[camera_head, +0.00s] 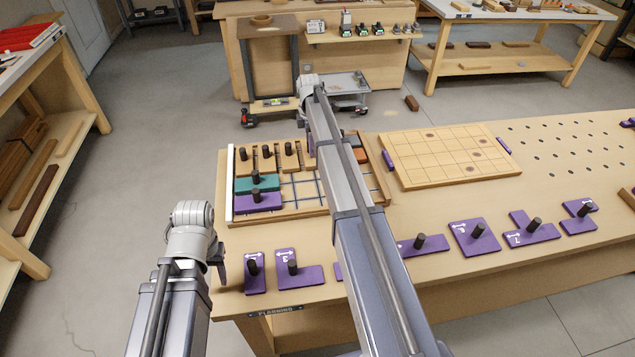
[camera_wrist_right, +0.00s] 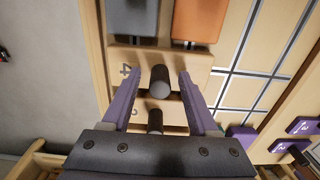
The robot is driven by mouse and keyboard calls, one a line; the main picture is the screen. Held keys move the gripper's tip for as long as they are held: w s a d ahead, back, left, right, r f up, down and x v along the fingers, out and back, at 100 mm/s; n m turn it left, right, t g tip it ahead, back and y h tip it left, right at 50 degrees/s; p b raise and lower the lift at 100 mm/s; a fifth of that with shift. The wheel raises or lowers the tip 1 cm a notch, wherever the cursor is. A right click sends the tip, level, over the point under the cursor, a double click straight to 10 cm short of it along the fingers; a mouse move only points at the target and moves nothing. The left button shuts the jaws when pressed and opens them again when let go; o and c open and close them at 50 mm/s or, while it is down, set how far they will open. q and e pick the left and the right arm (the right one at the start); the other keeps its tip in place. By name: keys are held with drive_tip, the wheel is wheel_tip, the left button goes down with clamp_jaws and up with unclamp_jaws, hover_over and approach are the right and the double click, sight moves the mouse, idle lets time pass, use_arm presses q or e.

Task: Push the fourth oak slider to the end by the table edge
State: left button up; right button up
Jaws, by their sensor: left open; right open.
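The tray (camera_head: 229,188) holds several oak sliders with dark knobs along its back; three show left of my right arm, which hides the fourth. Another knob (camera_wrist_right: 155,121) stands nearer the palm.
Several purple knobbed pieces line the table's front edge, such as one marked with an arrow (camera_head: 252,282). A gridded board (camera_head: 440,157) lies right of the tray.

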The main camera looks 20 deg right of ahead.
drive_tip(key=shift+r+p, duration=3.65)
drive_tip(key=shift+r, duration=0.05)
